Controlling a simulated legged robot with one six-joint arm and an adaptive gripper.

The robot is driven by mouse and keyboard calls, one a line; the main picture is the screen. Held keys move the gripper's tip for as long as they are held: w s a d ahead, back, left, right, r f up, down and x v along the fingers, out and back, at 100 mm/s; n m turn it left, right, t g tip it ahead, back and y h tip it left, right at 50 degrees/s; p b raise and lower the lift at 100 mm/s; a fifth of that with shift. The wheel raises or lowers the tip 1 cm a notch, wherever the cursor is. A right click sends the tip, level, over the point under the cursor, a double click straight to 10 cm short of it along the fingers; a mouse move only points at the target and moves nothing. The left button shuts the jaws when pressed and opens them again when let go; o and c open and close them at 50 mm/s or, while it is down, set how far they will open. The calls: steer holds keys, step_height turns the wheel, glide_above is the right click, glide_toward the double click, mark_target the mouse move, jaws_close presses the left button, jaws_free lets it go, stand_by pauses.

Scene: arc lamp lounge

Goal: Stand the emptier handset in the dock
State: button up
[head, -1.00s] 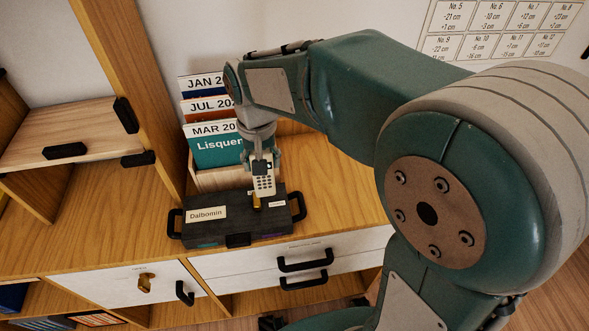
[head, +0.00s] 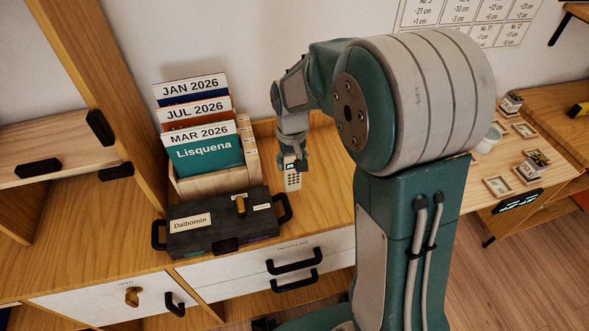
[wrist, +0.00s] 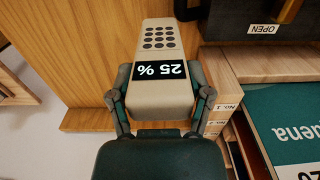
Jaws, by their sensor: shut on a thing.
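My gripper (head: 292,163) is shut on a pale handset (head: 292,181) with a dark keypad, which hangs upright below it. In the wrist view the handset (wrist: 160,36) is between both fingers, and its lit screen reads 25 %, upside down in the picture. In the head view the handset is just right of the black case, over the wooden cabinet top; I cannot tell its height above it. I cannot make out a second handset. A small dark unit with a green lit display (head: 517,200) is at the right table's front edge; I cannot tell whether it is the dock.
The black case (head: 215,240), labelled Dalbomin, lies shut on the cabinet top. Behind it stands a wooden file holder (head: 215,181) with calendar folders. Small frames (head: 497,186) and boxes are on the right table (head: 480,207). Wood right of the case is clear.

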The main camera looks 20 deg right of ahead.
steer(key=shift+w+d+f, duration=0.1)
steer(key=shift+d+f, duration=0.1)
steer(key=shift+f, duration=0.8)
steer(key=shift+w+d+f, duration=0.1)
steer(key=shift+d+f, duration=0.05)
steer(key=shift+f, duration=0.8)
steer(key=o, duration=1.2)
